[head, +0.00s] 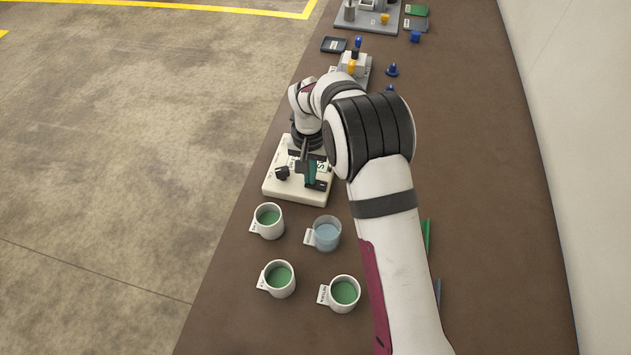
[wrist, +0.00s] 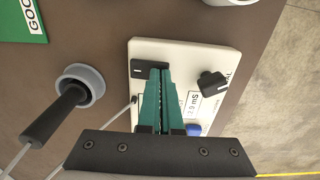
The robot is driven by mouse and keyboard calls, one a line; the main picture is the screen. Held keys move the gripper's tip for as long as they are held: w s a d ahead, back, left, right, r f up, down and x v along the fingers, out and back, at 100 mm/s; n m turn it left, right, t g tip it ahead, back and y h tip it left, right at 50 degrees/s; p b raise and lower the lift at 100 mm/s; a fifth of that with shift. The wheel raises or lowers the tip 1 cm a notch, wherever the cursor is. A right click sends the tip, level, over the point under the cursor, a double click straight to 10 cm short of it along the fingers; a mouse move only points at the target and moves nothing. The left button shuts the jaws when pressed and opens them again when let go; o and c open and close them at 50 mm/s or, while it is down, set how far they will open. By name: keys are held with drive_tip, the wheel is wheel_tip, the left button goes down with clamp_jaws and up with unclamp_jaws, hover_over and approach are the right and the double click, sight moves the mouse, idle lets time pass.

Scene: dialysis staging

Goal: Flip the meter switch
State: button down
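The meter (head: 282,188) is a cream box on the brown table, below my gripper in the head view. In the wrist view the meter (wrist: 190,52) shows a black switch (wrist: 142,69) near one corner, a black knob (wrist: 212,83), a display reading about 2.9 mS and a blue button (wrist: 193,129). My gripper (wrist: 160,74) has teal fingers that lie together with nothing visible between them. Its tips are over the meter beside the black switch and overlap its edge in view. I cannot tell whether they touch it. The fingers hide part of the meter's face.
A dark probe (wrist: 68,108) stands in a grey ring beside the meter, with cables nearby. Labelled cups of green liquid (head: 279,279) and a clear beaker (head: 326,234) stand in front of the meter. A green card (wrist: 22,22) lies near. Other equipment (head: 352,68) stands behind.

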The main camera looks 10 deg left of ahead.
drive_tip(key=shift+f, duration=0.15)
drive_tip(key=shift+r, duration=3.55)
drive_tip(key=s+d+r+m, duration=0.2)
drive_tip(key=s+d+r, duration=0.5)
drive_tip(key=d+r, duration=0.25)
drive_tip(key=s+d+m+y, duration=0.1)
drive_tip(key=s+d, duration=0.4)
drive_tip(key=s, duration=0.6)
drive_tip(key=s+d+m, duration=0.2)
drive_tip(key=s+d, duration=0.2)
drive_tip(key=s, duration=0.8)
drive_tip(key=shift+d+r+m+y, duration=0.2)
drive_tip(key=shift+d+m+y, duration=0.1)
drive_tip(key=shift+d+y, duration=0.1)
